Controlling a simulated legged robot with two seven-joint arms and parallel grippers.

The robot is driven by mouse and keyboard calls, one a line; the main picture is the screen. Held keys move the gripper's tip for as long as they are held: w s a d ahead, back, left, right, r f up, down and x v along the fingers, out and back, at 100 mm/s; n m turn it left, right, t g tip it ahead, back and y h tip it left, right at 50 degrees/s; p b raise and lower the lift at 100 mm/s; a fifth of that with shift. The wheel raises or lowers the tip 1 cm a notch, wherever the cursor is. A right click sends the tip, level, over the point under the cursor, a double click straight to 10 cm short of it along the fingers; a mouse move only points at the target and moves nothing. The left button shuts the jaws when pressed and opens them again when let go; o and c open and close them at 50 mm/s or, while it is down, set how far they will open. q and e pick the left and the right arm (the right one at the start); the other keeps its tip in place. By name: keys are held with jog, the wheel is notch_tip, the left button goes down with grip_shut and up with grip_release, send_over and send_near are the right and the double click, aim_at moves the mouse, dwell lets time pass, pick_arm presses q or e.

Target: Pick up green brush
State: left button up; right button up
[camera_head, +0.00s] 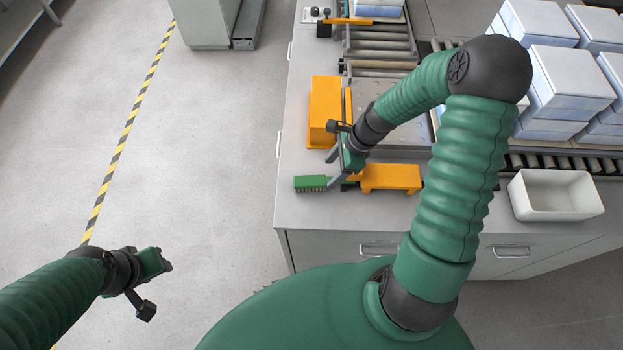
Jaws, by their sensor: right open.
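The green brush (311,184) lies on the grey worktop near its left front corner, its bristles facing the front edge. Its right end runs toward my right gripper (342,172), which partly hides it. My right gripper is open, with its fingers pointing down close to the right end of the brush; I cannot tell whether they touch it. My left gripper (155,278) is over the floor at the lower left, away from the worktop; whether it is open or shut is unclear.
An orange block (324,108) stands behind the brush and an orange bracket (391,178) to its right. A white bin (555,195) stands at the right, with stacked pale blocks (570,80) behind. The worktop (300,214) is clear in front of the brush.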

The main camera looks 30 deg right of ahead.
aim_at(322, 180)
jog(key=x, duration=0.3)
jog(key=shift+w+a+f, duration=0.1)
jog(key=shift+a+f, duration=0.2)
jog(key=f, duration=0.2)
jog(key=w+f+p, duration=0.1)
jog(key=w+f, duration=0.1)
jog(key=f, duration=0.1)
jog(key=shift+a+f+p, duration=0.2)
jog(key=shift+f+p, duration=0.1)
jog(key=shift+p, duration=0.1)
jog(key=shift+s+a, duration=0.3)
jog(key=shift+a, duration=0.2)
jog(key=shift+w+a+f, duration=0.15)
jog(key=shift+w+f, duration=0.05)
jog(key=shift+w, duration=0.2)
jog(key=c, duration=0.5)
jog(key=shift+w, duration=0.1)
jog(key=shift+c, duration=1.1)
jog(key=shift+d+r, duration=0.1)
jog(key=shift+d, duration=0.1)
jog(key=c, duration=0.5)
pick_arm(q)
jog(key=shift+d+r, duration=0.3)
jog(key=shift+r, duration=0.65)
pick_arm(e)
jog(key=shift+s+d, duration=0.2)
grip_shut()
